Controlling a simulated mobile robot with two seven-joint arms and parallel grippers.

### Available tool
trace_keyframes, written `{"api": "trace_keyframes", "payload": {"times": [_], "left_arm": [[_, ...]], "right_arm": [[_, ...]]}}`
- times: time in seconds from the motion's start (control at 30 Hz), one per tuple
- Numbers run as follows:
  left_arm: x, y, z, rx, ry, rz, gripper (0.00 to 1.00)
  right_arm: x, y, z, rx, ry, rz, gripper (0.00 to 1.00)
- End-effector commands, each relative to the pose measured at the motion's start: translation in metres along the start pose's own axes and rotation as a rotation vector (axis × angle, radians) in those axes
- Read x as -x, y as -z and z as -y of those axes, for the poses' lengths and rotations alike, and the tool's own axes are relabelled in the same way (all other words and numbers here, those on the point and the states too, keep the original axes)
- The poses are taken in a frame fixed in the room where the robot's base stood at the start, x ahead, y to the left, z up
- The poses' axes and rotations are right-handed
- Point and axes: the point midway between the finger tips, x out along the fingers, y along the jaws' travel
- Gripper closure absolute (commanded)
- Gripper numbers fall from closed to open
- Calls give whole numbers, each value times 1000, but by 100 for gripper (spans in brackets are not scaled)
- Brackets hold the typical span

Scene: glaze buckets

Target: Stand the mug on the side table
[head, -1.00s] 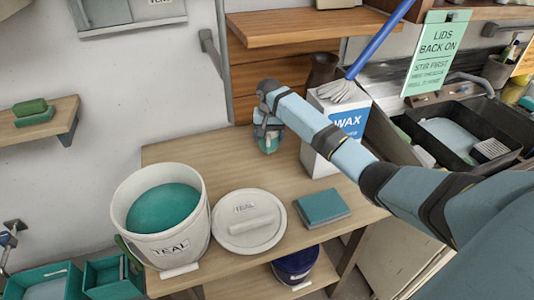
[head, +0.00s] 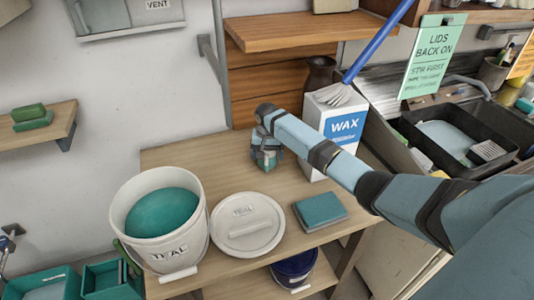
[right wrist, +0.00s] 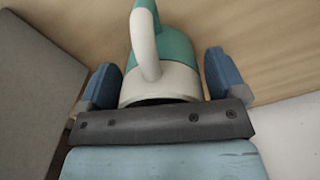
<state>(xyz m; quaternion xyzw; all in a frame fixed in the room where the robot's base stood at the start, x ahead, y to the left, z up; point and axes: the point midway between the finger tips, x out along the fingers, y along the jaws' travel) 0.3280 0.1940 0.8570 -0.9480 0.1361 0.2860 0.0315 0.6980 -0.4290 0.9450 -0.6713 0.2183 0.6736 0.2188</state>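The mug (head: 267,161), teal with a white band, is at or just above the back part of the wooden table (head: 185,152). My right gripper (head: 266,144) reaches it from above. The mug looks upright. Whether its base touches the wood is hidden. My left gripper is not in view.
A white WAX box (head: 343,125) stands just right of the mug. In front are a bucket of teal glaze (head: 160,240), a round lid (head: 247,238) and a teal book-like block (head: 320,210). The wood left of the mug is clear. A shelf (head: 300,28) hangs behind.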

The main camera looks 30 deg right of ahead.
Motion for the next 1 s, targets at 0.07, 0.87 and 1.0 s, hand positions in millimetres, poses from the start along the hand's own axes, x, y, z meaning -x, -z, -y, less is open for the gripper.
{"api": "trace_keyframes", "payload": {"times": [0.07, 0.87, 1.0], "left_arm": [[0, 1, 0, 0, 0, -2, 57], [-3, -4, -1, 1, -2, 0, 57], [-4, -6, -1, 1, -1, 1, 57]], "right_arm": [[0, 0, 0, 0, 0, 0, 0], [104, 0, 1, 1, 2, -1, 0], [119, 0, 1, 2, 1, 0, 0]]}}
